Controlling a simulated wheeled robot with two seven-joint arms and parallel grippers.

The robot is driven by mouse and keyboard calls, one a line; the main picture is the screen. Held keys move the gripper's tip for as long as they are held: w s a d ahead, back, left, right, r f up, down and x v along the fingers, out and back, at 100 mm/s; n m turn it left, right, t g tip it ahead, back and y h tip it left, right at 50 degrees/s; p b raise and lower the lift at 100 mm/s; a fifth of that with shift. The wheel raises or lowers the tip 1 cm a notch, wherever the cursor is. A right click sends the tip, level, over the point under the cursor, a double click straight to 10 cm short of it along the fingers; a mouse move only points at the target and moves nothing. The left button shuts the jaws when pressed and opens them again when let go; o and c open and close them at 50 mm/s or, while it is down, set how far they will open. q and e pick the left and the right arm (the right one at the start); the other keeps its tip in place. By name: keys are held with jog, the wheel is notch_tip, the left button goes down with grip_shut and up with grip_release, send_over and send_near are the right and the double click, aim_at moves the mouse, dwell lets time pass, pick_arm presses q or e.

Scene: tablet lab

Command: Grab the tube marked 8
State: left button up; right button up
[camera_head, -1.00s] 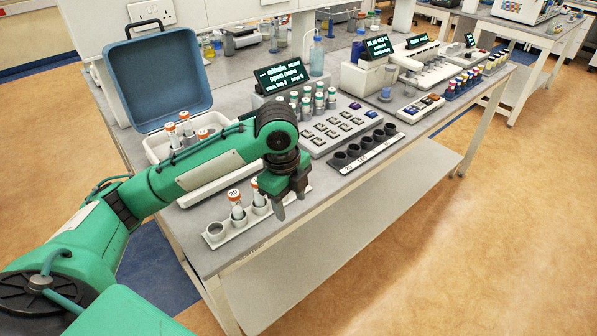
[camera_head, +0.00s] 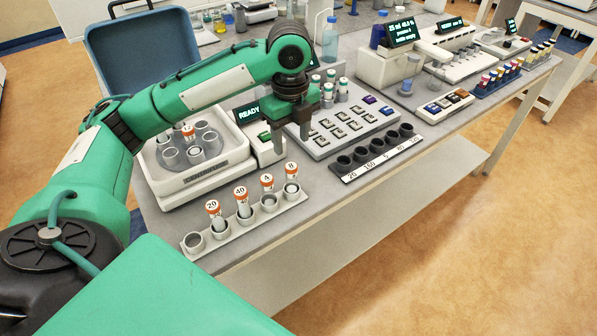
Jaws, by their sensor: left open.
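The tube marked 8 (camera_head: 291,170) has a white and orange cap. It stands upright in the right end hole of a light grey rack (camera_head: 232,231) at the table's front edge. Tubes marked 20 (camera_head: 213,208), 40 (camera_head: 241,194) and what looks like 5 (camera_head: 267,182) stand to its left. My left gripper (camera_head: 293,131) points down, open and empty, above and behind the tube marked 8 in the picture, in front of the keypad panel. The gap between its fingers and the tube is clear to see. My right gripper is out of view.
A centrifuge (camera_head: 205,178) with its blue lid up stands left, partly behind my arm; an orange-capped tube (camera_head: 188,132) shows in it. A keypad panel (camera_head: 345,128) and a row of black cups (camera_head: 376,153) lie to the right. The table front beside the rack is clear.

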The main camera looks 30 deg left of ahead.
aim_at(291, 167)
pick_arm(q)
jog(key=f, duration=0.6)
jog(key=shift+s+f, duration=0.1)
jog(key=shift+s, duration=0.15)
jog(key=shift+w+f, duration=0.1)
jog(key=shift+f, duration=0.2)
jog(key=shift+f+p, duration=0.3)
jog(key=shift+f, duration=0.35)
notch_tip(291, 167, down, 4)
jog(key=shift+w+a+r+p, duration=0.1)
jog(key=shift+r+p, duration=0.15)
jog(key=shift+p, duration=0.05)
jog(key=shift+f, duration=0.25)
jog(key=shift+c, duration=0.4)
jog(key=c, duration=1)
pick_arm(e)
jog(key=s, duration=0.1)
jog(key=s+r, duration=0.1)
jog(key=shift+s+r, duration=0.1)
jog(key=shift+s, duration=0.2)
